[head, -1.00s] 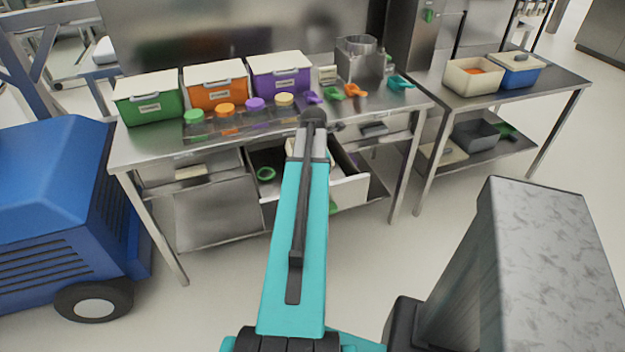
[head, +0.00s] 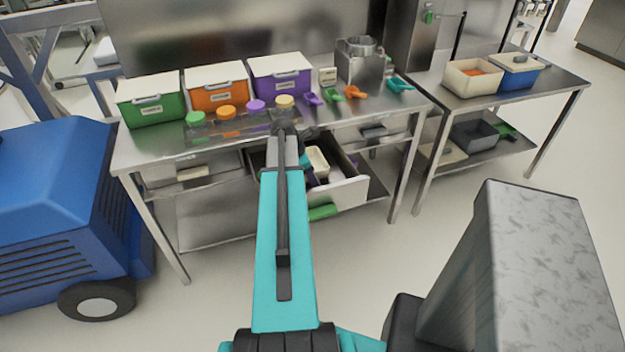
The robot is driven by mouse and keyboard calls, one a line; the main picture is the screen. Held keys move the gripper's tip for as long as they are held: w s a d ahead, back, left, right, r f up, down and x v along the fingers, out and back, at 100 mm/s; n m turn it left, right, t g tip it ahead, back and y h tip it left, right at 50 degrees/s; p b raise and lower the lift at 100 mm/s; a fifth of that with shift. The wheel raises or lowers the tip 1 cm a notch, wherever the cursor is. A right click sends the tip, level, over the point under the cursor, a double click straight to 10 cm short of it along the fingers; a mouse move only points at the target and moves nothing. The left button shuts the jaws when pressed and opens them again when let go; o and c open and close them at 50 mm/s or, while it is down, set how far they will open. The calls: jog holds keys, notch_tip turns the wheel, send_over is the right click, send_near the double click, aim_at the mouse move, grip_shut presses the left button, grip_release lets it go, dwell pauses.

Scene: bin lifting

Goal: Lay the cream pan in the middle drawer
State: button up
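A small cream pan (head: 317,161) shows just right of my arm, in or over the open middle drawer (head: 340,194); I cannot tell whether it rests there. The drawer is pulled out under the main table, and my arm covers its left part. My arm reaches forward over it, and its far end stands near the table's front edge. My gripper is hidden behind the arm, so its fingers and any hold do not show.
Green (head: 151,107), orange (head: 217,95) and purple (head: 282,83) lidded bins line the steel table (head: 150,152), with jars and scoops in front. A cream tub (head: 472,78) and a blue tub (head: 520,73) stand on the right table. A blue machine (head: 55,200) stands left. The floor in front is clear.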

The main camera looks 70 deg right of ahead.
jog(key=shift+f, duration=0.8)
jog(key=shift+f, duration=0.1)
jog(key=o, duration=1)
jog(key=shift+o, duration=0.2)
jog(key=b+v, duration=0.1)
jog(key=v, duration=1.1)
jog(key=shift+b, duration=0.4)
jog(key=shift+s, duration=0.1)
